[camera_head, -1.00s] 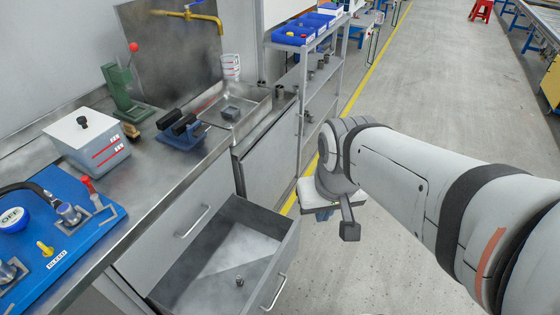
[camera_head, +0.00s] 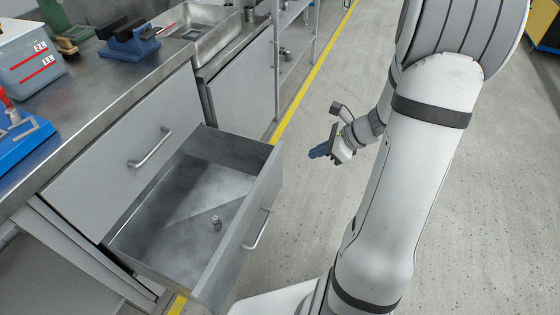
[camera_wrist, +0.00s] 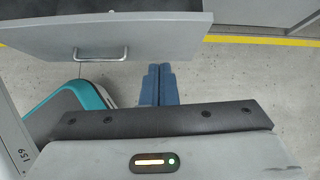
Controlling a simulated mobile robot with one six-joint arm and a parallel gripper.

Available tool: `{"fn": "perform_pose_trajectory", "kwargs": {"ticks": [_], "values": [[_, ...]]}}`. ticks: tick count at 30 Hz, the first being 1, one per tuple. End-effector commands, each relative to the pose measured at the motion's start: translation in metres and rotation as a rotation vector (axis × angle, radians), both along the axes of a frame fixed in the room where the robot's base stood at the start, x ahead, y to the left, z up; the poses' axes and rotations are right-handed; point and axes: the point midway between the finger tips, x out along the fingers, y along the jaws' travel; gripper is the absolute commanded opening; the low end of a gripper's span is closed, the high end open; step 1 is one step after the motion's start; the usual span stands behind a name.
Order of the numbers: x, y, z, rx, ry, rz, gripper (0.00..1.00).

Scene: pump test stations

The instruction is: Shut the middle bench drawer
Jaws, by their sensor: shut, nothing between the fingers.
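The middle bench drawer (camera_head: 240,238) is pulled well out below a shut upper drawer (camera_head: 125,150). A small metal piece (camera_head: 216,222) stands inside it. Its front carries a bar handle (camera_head: 258,230). In the wrist view the drawer front (camera_wrist: 160,38) spans the top, with the handle (camera_wrist: 100,56) left of centre. My gripper (camera_head: 318,152) is to the right of the drawer front, apart from it, over the floor. Its blue fingers (camera_wrist: 158,85) are together and empty, pointing toward the drawer front in the wrist view.
A cabinet door (camera_head: 243,90) stands right of the drawers, with a shelf rack (camera_head: 290,45) beyond. The steel bench top (camera_head: 110,90) carries a grey box (camera_head: 30,65) and a blue vise (camera_head: 128,42). Floor (camera_head: 310,210) in front is clear.

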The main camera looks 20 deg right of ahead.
Motion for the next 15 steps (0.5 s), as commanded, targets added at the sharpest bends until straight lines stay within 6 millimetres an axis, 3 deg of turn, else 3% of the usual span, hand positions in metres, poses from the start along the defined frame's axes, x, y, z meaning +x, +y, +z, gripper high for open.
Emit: {"fn": "perform_pose_trajectory", "kwargs": {"ticks": [1,5,15], "values": [[0.002,-0.006,-0.012,0.02,0.01,-0.039,0.0],[0.007,-0.008,-0.021,0.043,0.02,-0.08,0.0],[0.033,0.027,-0.067,0.042,0.02,-0.076,0.0]]}}
